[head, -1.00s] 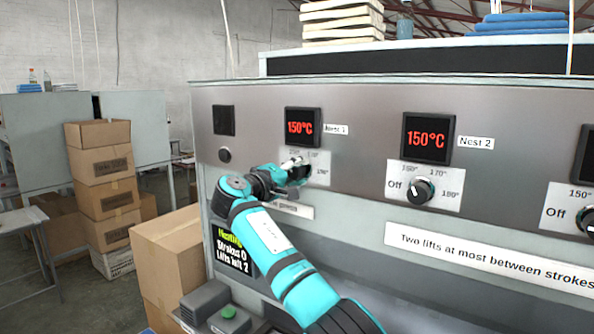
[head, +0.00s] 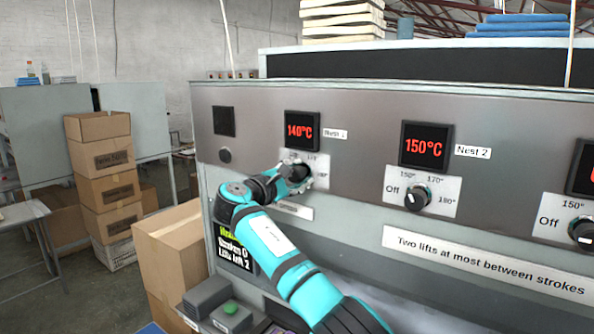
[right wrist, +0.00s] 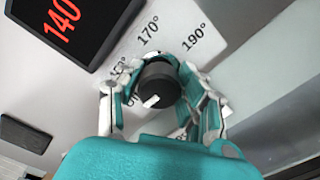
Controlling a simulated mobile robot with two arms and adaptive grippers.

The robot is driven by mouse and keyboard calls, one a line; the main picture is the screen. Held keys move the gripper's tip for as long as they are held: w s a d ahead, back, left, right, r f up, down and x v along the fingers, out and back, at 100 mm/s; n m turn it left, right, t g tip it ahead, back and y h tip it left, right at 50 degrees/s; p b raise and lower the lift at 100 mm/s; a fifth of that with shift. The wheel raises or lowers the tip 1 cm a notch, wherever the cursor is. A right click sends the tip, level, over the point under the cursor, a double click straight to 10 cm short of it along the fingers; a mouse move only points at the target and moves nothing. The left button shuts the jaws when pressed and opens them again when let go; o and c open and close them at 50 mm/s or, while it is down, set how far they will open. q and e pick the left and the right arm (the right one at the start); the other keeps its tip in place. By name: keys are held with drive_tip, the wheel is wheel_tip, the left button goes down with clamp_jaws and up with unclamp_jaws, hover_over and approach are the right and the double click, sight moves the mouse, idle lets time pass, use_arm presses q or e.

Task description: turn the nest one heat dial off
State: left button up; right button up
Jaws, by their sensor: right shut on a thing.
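The nest one heat dial (right wrist: 159,88) is a black knob with a white pointer on a pale plate (head: 322,173). In the right wrist view the pointer aims to the lower left, toward the partly hidden Off lettering. My right gripper (right wrist: 160,95) is shut on the knob, one finger on each side. In the head view the right gripper (head: 292,178) largely covers the dial. The nest one display (head: 302,131) above reads 140°C; part of it shows in the right wrist view (right wrist: 68,22). My left gripper is not in view.
To the right are the nest two display (head: 426,147), reading 150°C, and its dial (head: 417,197). A third dial (head: 582,231) stands at the right edge. A green button (head: 230,308) sits low in front. Cardboard boxes (head: 105,185) stand at left.

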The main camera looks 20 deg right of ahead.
drive_tip(key=shift+n, duration=0.5)
drive_tip(key=o, duration=1.2)
drive_tip(key=shift+a, duration=0.15)
drive_tip(key=v, duration=1.1)
drive_tip(key=shift+s+a, duration=0.3)
drive_tip(key=shift+f, duration=0.1)
